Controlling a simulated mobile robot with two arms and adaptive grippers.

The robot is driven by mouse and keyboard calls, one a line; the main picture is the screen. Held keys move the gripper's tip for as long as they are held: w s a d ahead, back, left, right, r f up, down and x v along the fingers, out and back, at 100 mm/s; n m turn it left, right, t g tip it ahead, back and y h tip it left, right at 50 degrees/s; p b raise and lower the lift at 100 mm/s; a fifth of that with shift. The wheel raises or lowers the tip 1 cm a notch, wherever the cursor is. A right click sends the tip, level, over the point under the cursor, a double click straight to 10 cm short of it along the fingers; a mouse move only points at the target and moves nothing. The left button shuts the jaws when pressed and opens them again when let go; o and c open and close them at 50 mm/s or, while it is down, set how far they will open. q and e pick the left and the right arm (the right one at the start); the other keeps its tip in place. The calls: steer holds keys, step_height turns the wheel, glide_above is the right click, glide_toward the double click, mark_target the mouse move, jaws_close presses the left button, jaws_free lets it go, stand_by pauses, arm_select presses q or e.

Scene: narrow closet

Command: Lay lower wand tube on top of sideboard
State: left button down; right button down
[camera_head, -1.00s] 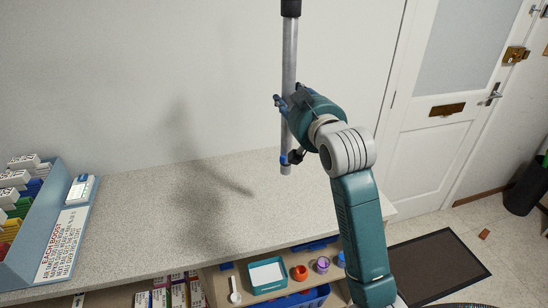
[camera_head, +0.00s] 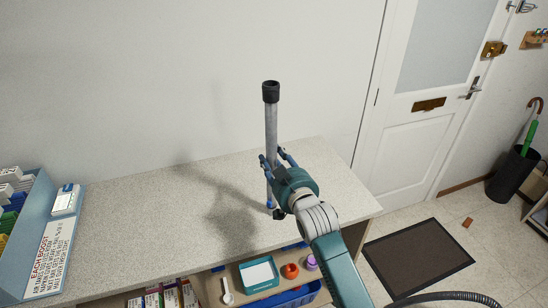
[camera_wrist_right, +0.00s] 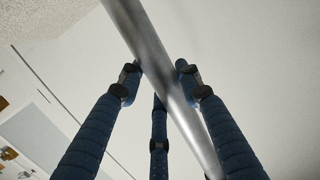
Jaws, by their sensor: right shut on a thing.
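The lower wand tube (camera_head: 271,128) is a grey metal tube with a black collar at its top end. It stands nearly upright over the sideboard top (camera_head: 140,230), right of its middle. Its lower end is by my right gripper, and I cannot tell whether it touches the surface. My right gripper (camera_head: 272,170) is shut on the tube's lower part. In the right wrist view the tube (camera_wrist_right: 150,60) runs diagonally between the blue fingers (camera_wrist_right: 155,85). My left gripper is not in view.
A blue box of cartons (camera_head: 45,225) stands on the sideboard's left end. The middle of the top is clear. A white door (camera_head: 425,130) is at right.

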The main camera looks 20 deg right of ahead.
steer(key=shift+r, duration=0.1)
steer(key=c, duration=1.2)
jaws_free()
steer(key=shift+f, duration=0.2)
steer(key=shift+r, duration=0.15)
steer(key=shift+s, duration=0.25)
steer(key=s+r+b, duration=0.1)
steer(key=s+b, duration=0.2)
steer(key=s, duration=0.8)
steer(key=shift+s+d+r, duration=0.2)
steer(key=shift+r, duration=0.15)
